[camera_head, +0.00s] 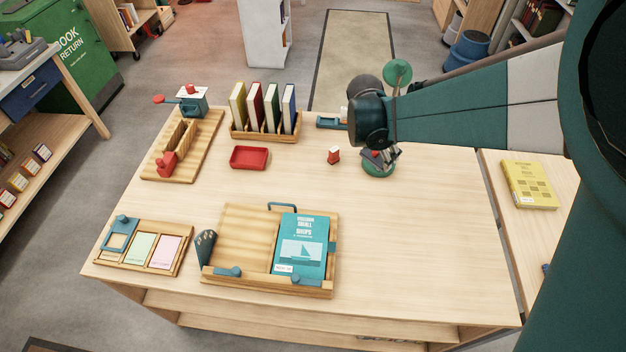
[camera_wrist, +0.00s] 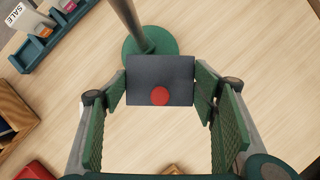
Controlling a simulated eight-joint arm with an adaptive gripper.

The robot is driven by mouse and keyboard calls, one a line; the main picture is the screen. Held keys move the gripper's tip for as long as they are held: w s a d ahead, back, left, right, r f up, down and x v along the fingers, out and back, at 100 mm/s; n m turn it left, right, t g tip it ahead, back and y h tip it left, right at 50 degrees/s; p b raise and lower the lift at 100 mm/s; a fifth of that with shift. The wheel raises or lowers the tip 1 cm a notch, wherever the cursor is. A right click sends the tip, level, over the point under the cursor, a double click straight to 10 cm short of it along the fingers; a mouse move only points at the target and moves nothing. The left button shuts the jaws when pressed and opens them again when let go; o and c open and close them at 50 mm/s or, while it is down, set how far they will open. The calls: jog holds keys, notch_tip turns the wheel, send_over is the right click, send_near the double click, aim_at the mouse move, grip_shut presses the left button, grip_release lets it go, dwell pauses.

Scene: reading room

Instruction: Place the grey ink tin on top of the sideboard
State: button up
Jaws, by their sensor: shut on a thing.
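The grey ink tin (camera_wrist: 160,72) is a dark grey, flat-topped box with a round red spot, seen in the wrist view. My gripper (camera_wrist: 161,88) has its green-padded fingers on both sides of it, shut on it. In the head view my gripper (camera_head: 377,156) is low over the right part of the large wooden table (camera_head: 420,240), by the green lamp base; the tin is mostly hidden there by the gripper. I cannot tell whether the tin touches the table. No surface is clearly identifiable as the sideboard.
The green lamp base (camera_wrist: 151,46) and its pole stand right beside the tin. A small red object (camera_head: 333,155) lies left of my gripper. A book rack (camera_head: 265,136), a red tray (camera_head: 248,158) and a teal book (camera_head: 300,246) stand further left. A yellow book (camera_head: 529,184) lies on the right-hand surface.

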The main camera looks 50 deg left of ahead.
jog(key=s+a+n+y+p, duration=0.1)
jog(key=s+a+n, duration=0.3)
jog(key=s+a, duration=0.4)
jog(key=s+a+r+n+g+y+p, duration=0.1)
jog(key=s+a+n, duration=0.3)
jog(key=s+a, duration=0.4)
jog(key=a+y, duration=0.1)
jog(key=a, duration=0.3)
jog(key=shift+s+r+n+p, duration=0.15)
jog(key=shift+r+n+p, duration=0.1)
jog(key=shift+n+p, duration=0.05)
jog(key=shift+a, duration=0.1)
jog(key=shift+f+b, duration=0.45)
jog(key=shift+f, duration=2.65)
jog(key=shift+f+b, duration=0.3)
jog(key=shift+f, duration=1.6)
jog(key=shift+f, duration=0.15)
jog(key=o, duration=1.2)
